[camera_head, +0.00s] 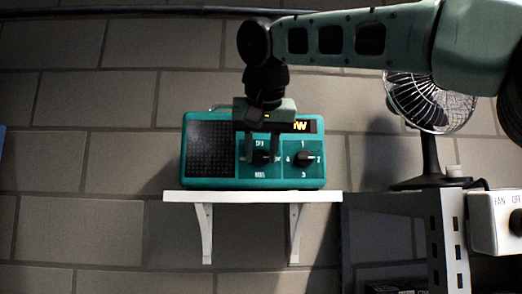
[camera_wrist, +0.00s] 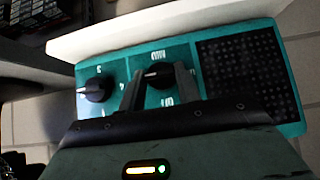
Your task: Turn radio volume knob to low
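The teal radio (camera_head: 214,180) has a black speaker grille on its left and two black knobs on its right. My gripper (camera_head: 262,155) is in front of the left knob (camera_head: 262,157), one finger on each side. In the wrist view, where the radio appears upside down, this knob (camera_wrist: 158,75) lies between my fingertips (camera_wrist: 158,70), which stand apart; contact is not clear. Its labels are partly covered and hard to read. The other knob (camera_head: 304,158) has numbers around it and points right; it also shows in the wrist view (camera_wrist: 97,88).
The radio stands on a white wall shelf (camera_head: 252,197) with brackets. At right are a metal rack (camera_head: 447,225), a desk fan (camera_head: 430,105) and a white switch box (camera_head: 490,222) with a black knob. The wall left of the radio is bare.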

